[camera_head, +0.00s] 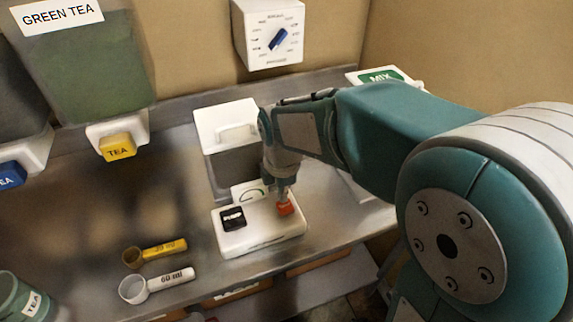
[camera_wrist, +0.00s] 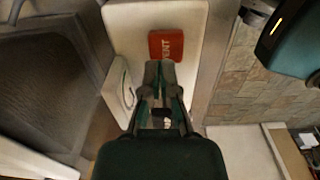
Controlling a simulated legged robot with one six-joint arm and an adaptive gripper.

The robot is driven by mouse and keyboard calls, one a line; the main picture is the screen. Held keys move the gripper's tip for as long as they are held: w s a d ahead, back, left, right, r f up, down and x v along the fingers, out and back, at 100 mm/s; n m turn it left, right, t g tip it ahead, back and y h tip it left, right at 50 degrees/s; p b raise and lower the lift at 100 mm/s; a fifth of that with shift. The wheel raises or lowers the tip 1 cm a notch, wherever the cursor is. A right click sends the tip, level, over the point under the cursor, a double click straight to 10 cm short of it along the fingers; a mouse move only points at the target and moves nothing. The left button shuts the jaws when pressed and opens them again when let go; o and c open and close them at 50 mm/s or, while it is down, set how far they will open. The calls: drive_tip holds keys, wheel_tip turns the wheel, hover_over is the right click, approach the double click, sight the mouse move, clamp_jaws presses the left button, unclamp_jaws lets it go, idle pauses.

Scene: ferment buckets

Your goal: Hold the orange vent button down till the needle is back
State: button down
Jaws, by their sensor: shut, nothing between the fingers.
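The orange vent button (camera_head: 285,208) sits at the right end of a white control box (camera_head: 262,238) on the metal counter. My gripper (camera_head: 282,192) points down at the button, shut and empty, with its tips at or just over the button's back edge. In the wrist view the button (camera_wrist: 166,45), marked VENT, shows just beyond my fingertips (camera_wrist: 160,68); I cannot tell whether it is pressed. A small gauge (camera_head: 249,191) with a green arc stands at the back of the box. Its needle is too small to read. A black switch (camera_head: 233,217) is at the box's left end.
A lidded container (camera_head: 226,130) stands behind the box. Two measuring scoops, yellow (camera_head: 155,252) and white (camera_head: 157,284), lie to the left. A green tea bucket (camera_head: 85,70) with a yellow tap is at the back left. A dial box (camera_head: 268,35) hangs on the wall.

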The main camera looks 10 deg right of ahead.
wheel_tip(320, 180, up, 6)
drive_tip(key=d, duration=0.1)
wheel_tip(320, 180, up, 5)
hover_over(288, 203)
drive_tip(key=shift+a, duration=0.25)
drive_tip(key=shift+a, duration=0.1)
